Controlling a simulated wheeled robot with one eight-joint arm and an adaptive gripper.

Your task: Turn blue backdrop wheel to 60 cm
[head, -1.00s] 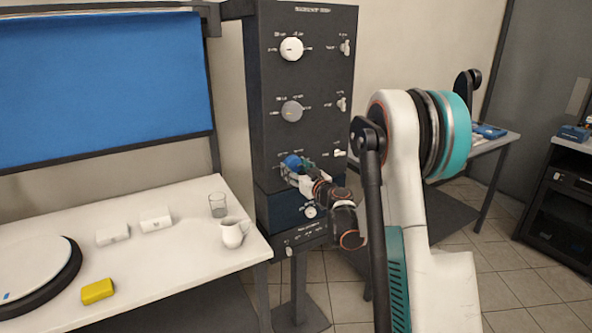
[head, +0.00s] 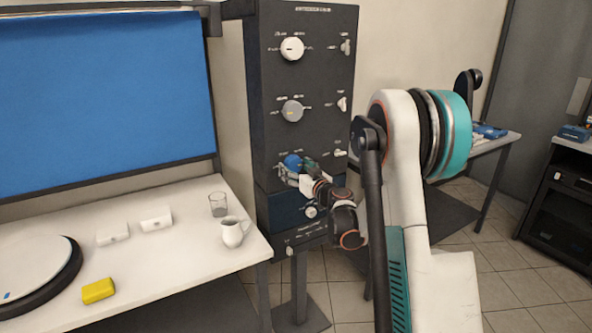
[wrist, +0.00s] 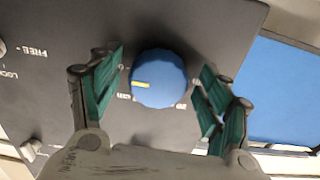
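The blue backdrop wheel (wrist: 158,79) sits on the dark panel, centred between the fingers of my gripper (wrist: 163,68) in the wrist view. A yellow mark on its face points left in that view. The green-padded fingers are open, with a small gap on each side of the wheel. In the head view the blue wheel (head: 292,161) is partly covered by my gripper (head: 302,177). The blue backdrop (head: 105,95) hangs at the left. The scale around the wheel is too blurred or hidden to read fully.
The panel (head: 262,120) also carries a white knob (head: 292,48), a grey knob (head: 292,110) and small switches on the right. A white table (head: 180,250) at the left bears a glass (head: 218,204), a jug (head: 233,232) and a yellow block (head: 98,291).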

